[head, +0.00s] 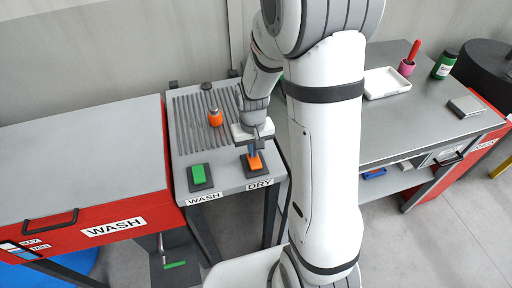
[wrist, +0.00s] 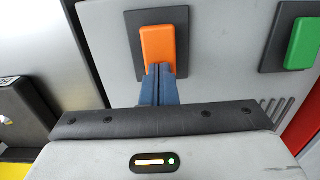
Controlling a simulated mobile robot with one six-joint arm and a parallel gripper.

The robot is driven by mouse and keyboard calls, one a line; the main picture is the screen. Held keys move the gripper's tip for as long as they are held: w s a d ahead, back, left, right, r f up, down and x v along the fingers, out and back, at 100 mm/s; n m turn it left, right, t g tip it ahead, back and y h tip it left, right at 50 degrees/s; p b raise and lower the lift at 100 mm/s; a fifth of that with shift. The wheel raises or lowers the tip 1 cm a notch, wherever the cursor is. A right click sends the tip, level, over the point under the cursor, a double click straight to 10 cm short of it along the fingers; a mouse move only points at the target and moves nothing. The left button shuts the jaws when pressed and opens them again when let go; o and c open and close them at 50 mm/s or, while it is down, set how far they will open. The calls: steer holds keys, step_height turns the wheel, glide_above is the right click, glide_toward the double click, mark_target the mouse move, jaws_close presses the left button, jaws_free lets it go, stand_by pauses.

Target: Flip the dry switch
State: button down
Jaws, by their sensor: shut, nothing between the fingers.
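The orange dry switch (head: 255,162) sits on a dark plate above the DRY label (head: 259,184) on the grey panel table. In the wrist view the orange switch (wrist: 158,45) is straight ahead of my fingers. My gripper (head: 254,150) is shut and empty, its blue fingertips at the near edge of the orange switch. In the wrist view the closed fingertips (wrist: 159,72) overlap the switch's lower edge; I cannot tell whether they touch it. The switch's tilt is hard to tell.
A green switch (head: 198,174) above the WASH label stands left of the orange one; it also shows in the wrist view (wrist: 302,43). A red WASH cabinet (head: 120,222) is at left, and a counter with a white tray (head: 385,83) at right.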

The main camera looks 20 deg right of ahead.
stand_by(0.3)
steer(key=shift+f+g, duration=0.2)
steer(key=shift+g, duration=0.1)
steer(key=shift+s, duration=0.15)
steer(key=shift+s+r, duration=0.25)
steer(key=shift+s, duration=0.35)
steer(key=shift+w+r+p, duration=0.1)
steer(key=shift+r+p, duration=0.2)
steer(key=shift+p, duration=0.05)
step_height(320, 180, up, 13)
steer(key=w+p, duration=0.1)
steer(key=w, duration=0.1)
steer(key=shift+r, duration=0.15)
